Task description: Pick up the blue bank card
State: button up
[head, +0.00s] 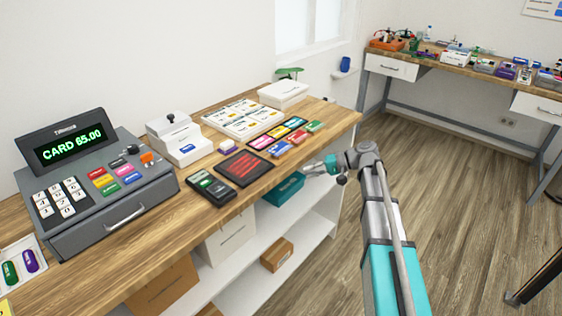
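The blue bank card (279,149) appears to be the blue card in the front row of several coloured cards on the wooden counter (342,122). It lies at the left end of that row, beside a red card (297,137) and in front of a pink card (261,142). My gripper (312,169) is at the counter's front edge, to the right of and nearer than the blue card, and apart from it. Its fingers are small and point left; I cannot tell whether they are open or shut.
A dark mat with red markings (243,168) and a card terminal (211,187) lie left of the cards. A grey cash register (100,185) reads "CARD 65.00". White trays (244,118) stand behind. A shelf below holds boxes (278,254).

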aim_at(280, 155)
jog(key=w+d+r+y+b, duration=0.1)
jog(key=w+y+b, duration=0.2)
jog(key=w, duration=0.3)
jog(key=shift+d+r+n+y+b, duration=0.3)
jog(key=shift+r+y, duration=0.1)
jog(key=shift+y, duration=0.2)
jog(key=shift+a, duration=0.1)
jog(key=shift+s+a, duration=0.1)
jog(key=shift+a, duration=4.1)
jog(key=shift+a, duration=2.6)
